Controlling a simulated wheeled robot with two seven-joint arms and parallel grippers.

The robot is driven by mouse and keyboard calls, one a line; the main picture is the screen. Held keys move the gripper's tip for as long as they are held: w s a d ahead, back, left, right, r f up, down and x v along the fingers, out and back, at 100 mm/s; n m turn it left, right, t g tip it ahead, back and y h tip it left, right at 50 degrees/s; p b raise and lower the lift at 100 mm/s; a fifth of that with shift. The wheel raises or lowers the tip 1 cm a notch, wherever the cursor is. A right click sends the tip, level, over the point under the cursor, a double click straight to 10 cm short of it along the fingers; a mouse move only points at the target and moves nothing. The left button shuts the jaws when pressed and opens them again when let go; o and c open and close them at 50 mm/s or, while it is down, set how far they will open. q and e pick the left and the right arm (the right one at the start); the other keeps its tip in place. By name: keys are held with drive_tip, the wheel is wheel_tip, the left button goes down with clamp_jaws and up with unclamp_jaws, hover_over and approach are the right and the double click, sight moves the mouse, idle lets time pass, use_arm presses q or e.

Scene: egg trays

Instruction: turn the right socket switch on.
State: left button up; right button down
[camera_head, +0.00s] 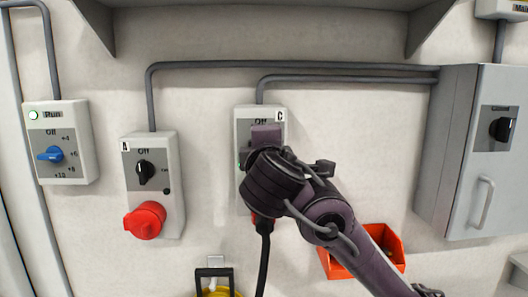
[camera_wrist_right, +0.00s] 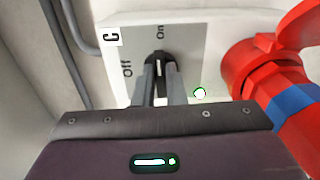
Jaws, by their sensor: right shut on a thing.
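The right socket box, marked C (camera_head: 243,128), is on the wall in the head view, mostly hidden behind my right gripper (camera_head: 266,138). In the right wrist view its grey panel (camera_wrist_right: 190,55) shows the words Off and On around a black switch knob (camera_wrist_right: 158,60). My right gripper (camera_wrist_right: 157,78) has both fingers closed on this knob. The knob's white mark points toward On. A small lamp (camera_wrist_right: 199,93) on the panel glows green. A red plug (camera_wrist_right: 262,70) with a blue band is in the socket beside the knob. My left gripper is not in view.
Socket box A (camera_head: 170,200) with a red socket cover (camera_head: 145,220) and a dial box (camera_head: 75,140) are on the left. A grey cabinet (camera_head: 460,150) is on the right. A red bin (camera_head: 395,250) sits below my right arm. A black cable (camera_head: 263,265) hangs below box C.

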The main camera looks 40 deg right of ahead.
drive_tip(key=shift+m, duration=0.3)
idle(0.4)
drive_tip(key=c, duration=1.5)
unclamp_jaws()
drive_tip(key=b+v, duration=0.1)
drive_tip(key=v, duration=0.7)
drive_tip(key=shift+d, duration=0.1)
drive_tip(key=shift+w, duration=0.1)
